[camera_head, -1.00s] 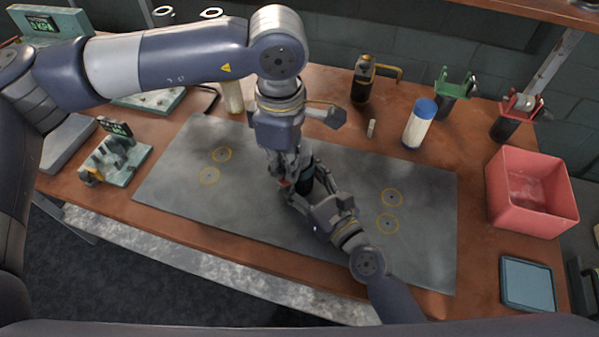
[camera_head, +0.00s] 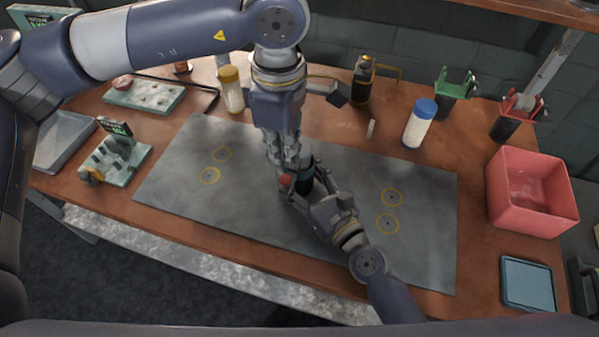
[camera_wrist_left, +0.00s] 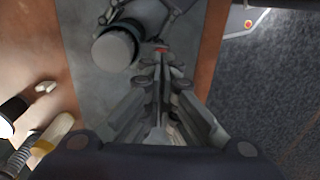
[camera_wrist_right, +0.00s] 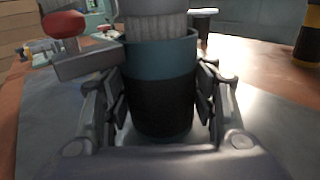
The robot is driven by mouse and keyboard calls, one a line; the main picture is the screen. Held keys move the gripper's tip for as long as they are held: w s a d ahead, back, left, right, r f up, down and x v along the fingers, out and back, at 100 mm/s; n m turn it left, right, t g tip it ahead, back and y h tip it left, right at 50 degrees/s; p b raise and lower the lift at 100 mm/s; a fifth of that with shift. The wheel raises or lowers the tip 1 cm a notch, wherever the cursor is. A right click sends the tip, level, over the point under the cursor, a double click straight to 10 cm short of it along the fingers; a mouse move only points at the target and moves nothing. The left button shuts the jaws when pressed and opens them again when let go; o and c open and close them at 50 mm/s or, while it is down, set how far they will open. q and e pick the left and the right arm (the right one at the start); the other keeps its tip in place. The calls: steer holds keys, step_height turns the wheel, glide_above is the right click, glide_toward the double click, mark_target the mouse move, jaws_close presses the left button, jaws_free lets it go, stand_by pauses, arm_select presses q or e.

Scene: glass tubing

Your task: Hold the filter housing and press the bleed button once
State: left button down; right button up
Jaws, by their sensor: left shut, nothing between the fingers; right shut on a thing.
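The filter housing (camera_wrist_right: 162,88) is a black cylinder with a teal band and a ribbed grey top. It stands upright between the fingers of my right gripper (camera_wrist_right: 160,115), which is shut on it. Its round white top (camera_wrist_left: 114,49) shows in the left wrist view. The red bleed button (camera_wrist_right: 62,25) sits on a grey block at the housing's side; it also shows in the head view (camera_head: 287,180). My left gripper (camera_wrist_left: 160,66) is shut and empty, pointing down with its tips close to the button. The button is visible past the tips; contact cannot be told.
The housing is over the grey mat (camera_head: 420,180). Behind are a blue-capped bottle (camera_head: 419,125), a yellow-capped bottle (camera_head: 231,90) and a dark bottle (camera_head: 362,80). A red bin (camera_head: 530,195) stands right, a small gauge fixture (camera_head: 116,155) left. The mat's left part is clear.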

arm_select(q)
steer(key=shift+r, duration=1.05)
step_height(320, 180, up, 12)
glide_above(286, 178)
arm_select(e)
steer(key=o, duration=1.2)
steer(key=v, duration=1.2)
steer(key=shift+s+a+f, duration=0.1)
